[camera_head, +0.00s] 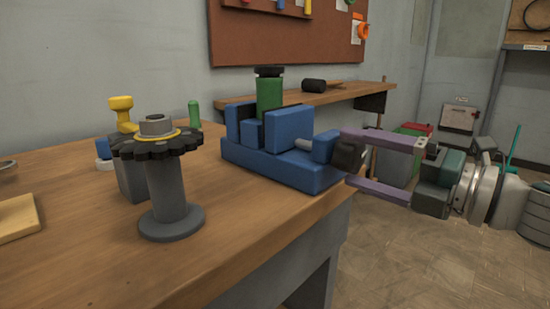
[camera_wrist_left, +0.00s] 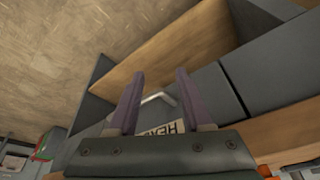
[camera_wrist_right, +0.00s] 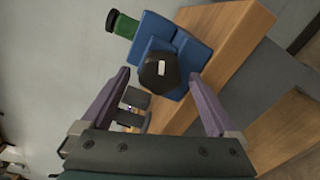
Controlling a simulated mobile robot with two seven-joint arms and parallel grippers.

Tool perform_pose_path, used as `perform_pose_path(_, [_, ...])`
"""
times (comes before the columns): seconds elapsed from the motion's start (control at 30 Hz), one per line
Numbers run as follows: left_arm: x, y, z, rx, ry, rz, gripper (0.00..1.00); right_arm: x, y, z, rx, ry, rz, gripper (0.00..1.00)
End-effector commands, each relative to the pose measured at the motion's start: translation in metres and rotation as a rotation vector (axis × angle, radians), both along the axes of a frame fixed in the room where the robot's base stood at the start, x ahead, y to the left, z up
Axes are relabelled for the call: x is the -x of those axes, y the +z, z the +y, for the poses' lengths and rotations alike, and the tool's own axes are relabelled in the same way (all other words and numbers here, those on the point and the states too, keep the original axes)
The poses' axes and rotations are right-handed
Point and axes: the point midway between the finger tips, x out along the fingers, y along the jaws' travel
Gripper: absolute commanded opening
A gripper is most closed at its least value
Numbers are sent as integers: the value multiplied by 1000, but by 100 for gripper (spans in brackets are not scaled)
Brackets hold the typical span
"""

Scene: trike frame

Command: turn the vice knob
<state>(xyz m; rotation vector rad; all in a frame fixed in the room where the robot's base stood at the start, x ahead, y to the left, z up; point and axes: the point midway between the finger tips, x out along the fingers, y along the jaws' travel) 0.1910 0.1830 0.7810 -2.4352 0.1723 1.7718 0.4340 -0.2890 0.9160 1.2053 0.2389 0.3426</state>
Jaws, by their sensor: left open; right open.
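The blue vice (camera_head: 285,150) stands at the right end of the wooden workbench. It holds a green cylinder with a black top (camera_head: 269,92) upright. The black vice knob (camera_head: 348,155) is on the vice's right end. My right gripper (camera_head: 352,160) is open, with its purple fingers on either side of the knob in the head view. In the right wrist view the knob (camera_wrist_right: 159,71) lies ahead of and between the open fingertips; contact cannot be told. My left gripper is open and empty in the left wrist view (camera_wrist_left: 158,82), before a grey cabinet; it is outside the head view.
A grey stand with a black toothed wheel (camera_head: 168,185) is at the bench's front left. Yellow (camera_head: 121,112) and green (camera_head: 194,114) pieces stand behind it. A second wooden bench (camera_head: 330,95) runs along the wall. Floor right of the bench is open.

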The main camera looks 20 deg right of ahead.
Motion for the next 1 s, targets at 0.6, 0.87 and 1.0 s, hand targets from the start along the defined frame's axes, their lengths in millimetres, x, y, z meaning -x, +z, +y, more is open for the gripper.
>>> perform_pose_path(0.6, [0, 6, 0, 0, 0, 0, 50, 86, 0, -35, -1, 0, 1, 94])
perform_pose_path(0.87, [0, 6, 0, 0, 0, 0, 50, 90, 0, -37, 1, 0, 0, 94])
perform_pose_path(1.0, [0, 6, 0, 0, 0, 0, 50, 90, 0, -37, 1, 0, 0, 94])
